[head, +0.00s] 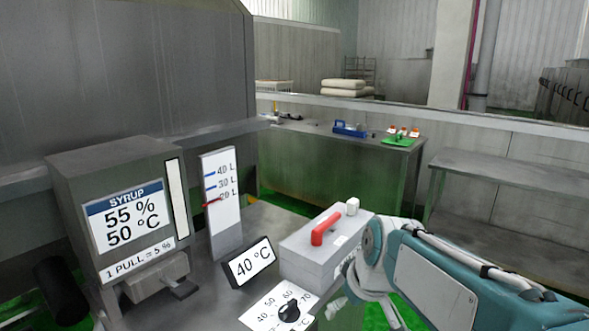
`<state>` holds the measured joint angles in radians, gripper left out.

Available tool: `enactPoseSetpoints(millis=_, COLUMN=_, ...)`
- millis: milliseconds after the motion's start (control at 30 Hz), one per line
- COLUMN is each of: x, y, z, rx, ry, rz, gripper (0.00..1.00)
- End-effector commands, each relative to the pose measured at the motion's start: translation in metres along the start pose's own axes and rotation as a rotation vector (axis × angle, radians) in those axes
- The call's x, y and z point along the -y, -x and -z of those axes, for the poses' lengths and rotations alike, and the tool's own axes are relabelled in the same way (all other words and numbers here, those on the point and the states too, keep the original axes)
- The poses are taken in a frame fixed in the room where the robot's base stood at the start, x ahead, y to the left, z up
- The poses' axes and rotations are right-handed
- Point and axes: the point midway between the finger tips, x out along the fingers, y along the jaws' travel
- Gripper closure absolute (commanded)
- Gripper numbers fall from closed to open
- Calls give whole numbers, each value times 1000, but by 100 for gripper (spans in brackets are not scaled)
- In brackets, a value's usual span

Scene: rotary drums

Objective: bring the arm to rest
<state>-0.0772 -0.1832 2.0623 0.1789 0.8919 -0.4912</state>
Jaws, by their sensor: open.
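My arm comes in from the lower right, teal with a grey cover plate and a cable along it. My gripper (366,308) is at its lower end, beside the front right of the grey box, and hangs low near the bottom edge. It is open, and I see nothing between its fingers, though my arm link hides part of it. The grey box (312,262) with a red lever handle (326,226) stands just left of my arm. Whether the arm touches the box I cannot tell.
A syrup unit (125,222) reading 55 % and 50 °C stands at left, beside a litre gauge (222,200). A 40 °C sign (248,263) and a dial (289,310) are in front. A bench (335,165) and an empty table (520,180) stand behind.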

Motion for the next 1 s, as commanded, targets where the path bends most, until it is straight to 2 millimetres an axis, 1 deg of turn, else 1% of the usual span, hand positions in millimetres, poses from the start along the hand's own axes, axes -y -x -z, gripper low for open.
enactPoseSetpoints(millis=33, x=2, y=11, z=-16, rx=-9, ry=-38, rz=-19, gripper=0)
enactPoseSetpoints(millis=200, x=9, y=34, z=-66, rx=-29, ry=-173, rz=-80, gripper=0)
enactPoseSetpoints(millis=300, x=13, y=43, z=-96, rx=-44, ry=-252, rz=-115, gripper=0)
enactPoseSetpoints(millis=400, x=18, y=48, z=-124, rx=-60, ry=-328, rz=-147, gripper=0)
enactPoseSetpoints(millis=500, x=21, y=50, z=-146, rx=-74, ry=-388, rz=-172, gripper=0)
enactPoseSetpoints(millis=633, x=24, y=50, z=-160, rx=-84, ry=-432, rz=-190, gripper=0)
enactPoseSetpoints(millis=833, x=24, y=49, z=-163, rx=-84, ry=-442, rz=-193, gripper=0)
enactPoseSetpoints(millis=867, x=24, y=49, z=-163, rx=-84, ry=-441, rz=-193, gripper=13)
enactPoseSetpoints(millis=900, x=24, y=49, z=-163, rx=-84, ry=-441, rz=-193, gripper=31)
enactPoseSetpoints(millis=933, x=24, y=49, z=-163, rx=-84, ry=-441, rz=-193, gripper=43)
enactPoseSetpoints(millis=1000, x=24, y=49, z=-163, rx=-84, ry=-440, rz=-192, gripper=43)
